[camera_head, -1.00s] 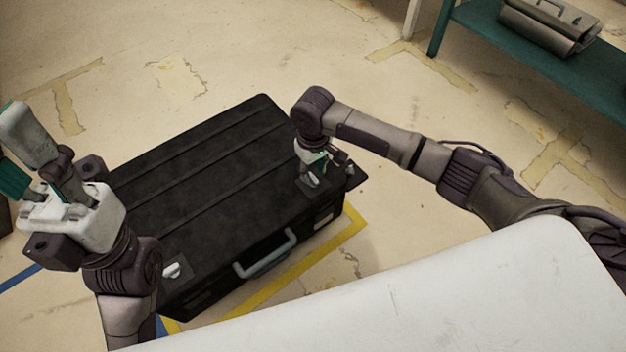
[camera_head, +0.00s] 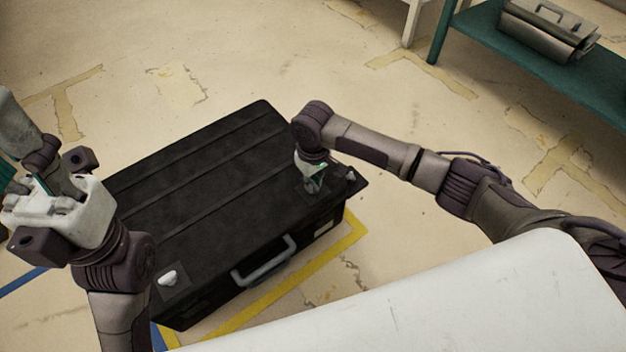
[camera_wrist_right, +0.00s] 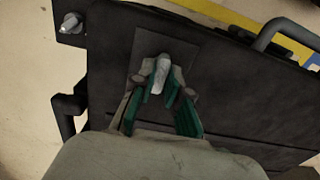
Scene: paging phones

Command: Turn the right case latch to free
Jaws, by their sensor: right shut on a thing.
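A black case (camera_head: 215,190) lies on the floor with a grey handle (camera_head: 264,262) on its front side. The right latch (camera_wrist_right: 160,75) is a pale knob on a dark square plate on the case top. My right gripper (camera_wrist_right: 162,85) points down and is shut on the right latch, with its green-padded fingers on either side of the knob. In the head view my right gripper (camera_head: 314,182) hides most of that latch. The left latch (camera_head: 168,278) is a white knob near the case's front left corner. My left gripper (camera_head: 40,195) is raised at the left, away from the case; its fingertips are unclear.
A white surface (camera_head: 430,300) fills the lower right. A green shelf (camera_head: 540,65) with a grey metal case (camera_head: 548,28) stands at the top right. Yellow tape (camera_head: 290,282) marks the floor around the case. The floor behind the case is clear.

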